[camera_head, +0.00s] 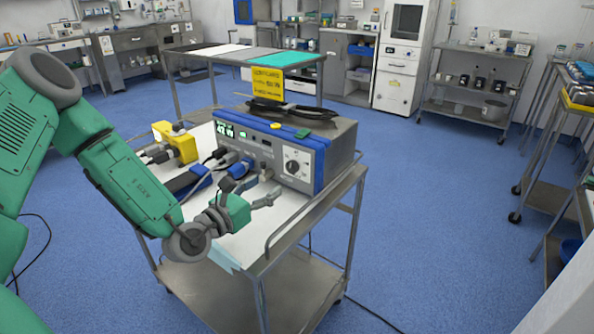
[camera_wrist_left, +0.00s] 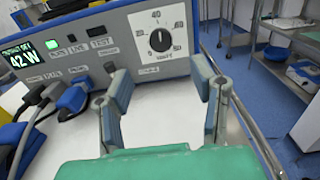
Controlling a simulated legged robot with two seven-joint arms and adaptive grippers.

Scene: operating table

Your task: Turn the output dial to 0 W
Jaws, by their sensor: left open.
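The output dial (camera_head: 292,166) is a black knob on a white scale plate, on the front of a grey and blue generator (camera_head: 270,150) on a cart. In the left wrist view the dial (camera_wrist_left: 160,39) stands ahead, with its white pointer toward the upper part of the scale. The lit display (camera_wrist_left: 22,60) reads 42 W. My left gripper (camera_head: 265,190) is open and empty in front of the panel, below and short of the dial. In the wrist view its two fingers (camera_wrist_left: 165,88) stand apart, not touching the dial. My right gripper is not in view.
Blue and black plugs (camera_wrist_left: 75,98) with cables sit in the panel's lower left sockets. A yellow box (camera_head: 178,145) stands left on the cart. A metal rail (camera_head: 312,215) runs along the cart's right edge. The white cart top before the panel is partly clear.

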